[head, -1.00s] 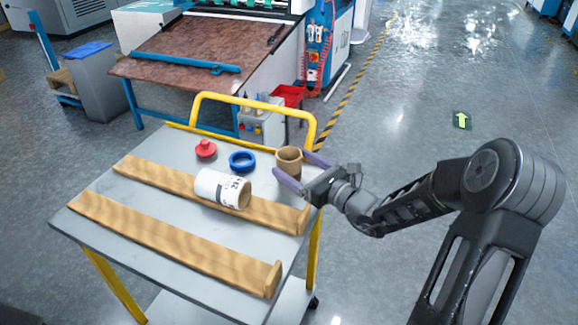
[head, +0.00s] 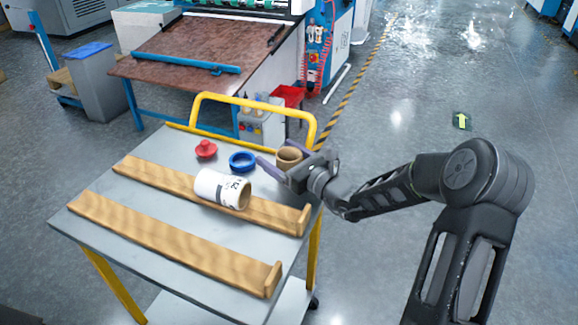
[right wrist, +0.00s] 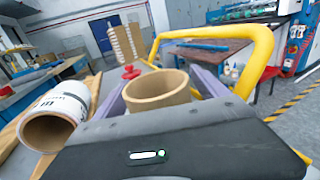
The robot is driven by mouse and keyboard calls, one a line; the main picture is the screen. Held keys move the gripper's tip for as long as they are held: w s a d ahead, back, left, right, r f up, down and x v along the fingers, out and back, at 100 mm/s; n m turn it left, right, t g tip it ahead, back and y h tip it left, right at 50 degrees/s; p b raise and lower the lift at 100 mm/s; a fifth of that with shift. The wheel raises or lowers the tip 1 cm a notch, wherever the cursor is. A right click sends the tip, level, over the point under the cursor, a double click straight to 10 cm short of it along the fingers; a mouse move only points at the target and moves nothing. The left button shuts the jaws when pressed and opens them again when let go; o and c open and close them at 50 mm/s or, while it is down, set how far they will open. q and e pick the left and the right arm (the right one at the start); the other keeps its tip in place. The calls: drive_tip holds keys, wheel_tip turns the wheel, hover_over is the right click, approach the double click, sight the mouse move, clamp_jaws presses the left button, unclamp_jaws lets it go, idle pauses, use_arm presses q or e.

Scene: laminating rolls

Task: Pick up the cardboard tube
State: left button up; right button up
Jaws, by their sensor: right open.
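The brown cardboard tube (head: 289,155) stands upright on the cart top near its right rear corner. My right gripper (head: 278,158) is open, with its purple fingers around the tube, one on each side. The gripper hides the tube's lower part in the head view. In the right wrist view the tube (right wrist: 158,92) shows its open top between the two fingers (right wrist: 160,88). Whether the fingers touch it I cannot tell. My left gripper is not in view.
A white labelled roll (head: 216,188) lies on wooden rails (head: 170,182) left of the gripper. A blue ring (head: 241,161) and a red knobbed piece (head: 206,149) are close by. The cart's yellow handle (head: 250,101) rises behind the tube.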

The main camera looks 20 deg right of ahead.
drive_tip(key=shift+c, duration=0.3)
drive_tip(key=c, duration=1.4)
